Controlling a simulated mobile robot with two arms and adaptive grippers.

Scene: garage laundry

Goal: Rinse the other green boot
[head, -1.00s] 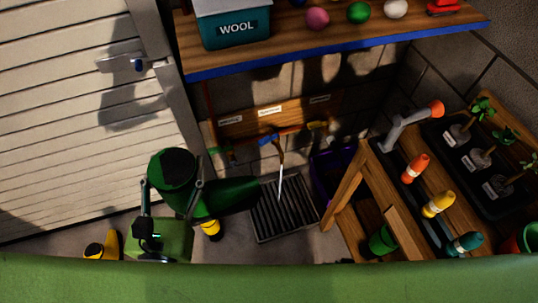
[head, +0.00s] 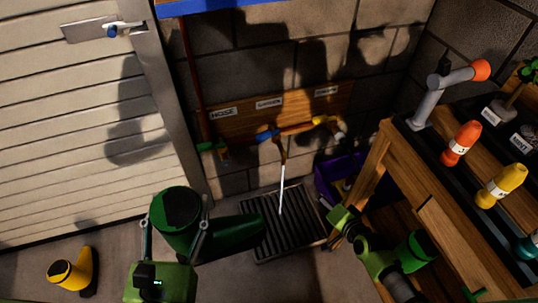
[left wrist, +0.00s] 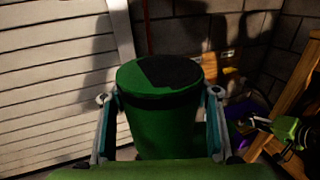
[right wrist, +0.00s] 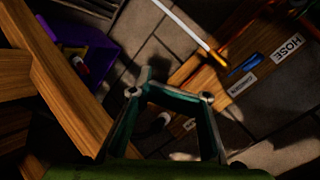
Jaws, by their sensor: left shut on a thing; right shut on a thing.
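My left gripper (head: 172,240) is shut on the upper shaft of a dark green boot (head: 235,238), one finger on each side. The boot also fills the middle of the left wrist view (left wrist: 165,115). Its toe points right, over the near left edge of the floor grate (head: 262,250). A thin white streak, like a water jet (head: 282,190), runs down from an orange nozzle (head: 283,150) toward the grate. The boot appears left of the streak. My right gripper (head: 345,222) is beside the bench leg; it is shut, but what it holds I cannot make out.
A wooden bench (head: 450,235) with orange and yellow bottles stands at right, a purple crate (head: 335,180) beside it. A yellow boot (head: 75,270) stands at left. A labelled board (head: 275,112) is on the back wall.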

